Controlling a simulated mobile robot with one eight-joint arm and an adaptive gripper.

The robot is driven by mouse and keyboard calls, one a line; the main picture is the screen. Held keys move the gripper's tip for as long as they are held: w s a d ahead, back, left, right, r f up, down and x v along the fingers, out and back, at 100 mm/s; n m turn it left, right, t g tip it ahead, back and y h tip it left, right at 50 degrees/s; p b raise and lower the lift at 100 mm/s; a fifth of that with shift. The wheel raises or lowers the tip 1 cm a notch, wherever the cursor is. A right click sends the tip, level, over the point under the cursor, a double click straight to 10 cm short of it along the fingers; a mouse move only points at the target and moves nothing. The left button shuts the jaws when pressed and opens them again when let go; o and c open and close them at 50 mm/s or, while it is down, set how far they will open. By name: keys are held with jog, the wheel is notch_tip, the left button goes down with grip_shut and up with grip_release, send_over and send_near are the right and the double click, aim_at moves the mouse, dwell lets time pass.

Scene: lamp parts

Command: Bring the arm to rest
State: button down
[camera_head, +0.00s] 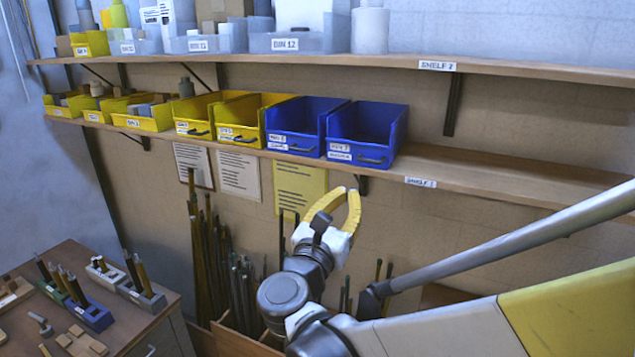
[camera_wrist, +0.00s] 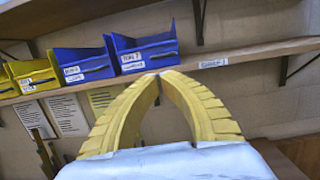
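My gripper (camera_head: 347,191) is raised in front of the shelving, below the lower shelf and the blue bins. Its two yellow fingers bow apart in the middle. In the wrist view the fingertips of my gripper (camera_wrist: 160,74) meet. My arm reaches in from the lower right, bent at the wrist joints. The fingers look clear of the shelf.
The lower shelf (camera_head: 480,178) bears yellow bins and two blue bins (camera_head: 367,132). The upper shelf (camera_head: 540,69) holds grey bins and a white cylinder (camera_head: 370,28). Rods stand in a wooden box (camera_head: 235,342) below. A workbench (camera_head: 150,325) with small tool holders is at lower left.

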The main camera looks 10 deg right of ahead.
jog(key=s+d+f+m+g+y+b, duration=0.1)
jog(key=s+d+f+m+g+b, duration=0.15)
jog(key=f+m+b, duration=0.35)
jog(key=s+d+f+m+g+y+b, duration=0.1)
jog(key=s+d+f+m+g+y, duration=0.15)
jog(key=f, duration=0.65)
jog(key=s+d+f+m+g+y+b, duration=0.1)
jog(key=s+d+f+m+g+b, duration=0.1)
jog(key=s+f+m+b, duration=0.4)
jog(key=s+a+f+m+g+y+b, duration=0.1)
jog(key=s+a+f+m+y+b, duration=0.2)
jog(key=f+m, duration=0.4)
jog(key=s+a+f+m+y+b, duration=0.4)
jog(key=f+m, duration=0.3)
jog(key=f, duration=0.2)
jog(key=shift+s+a+g, duration=0.4)
jog(key=shift+s, duration=0.2)
jog(key=shift+y, duration=0.25)
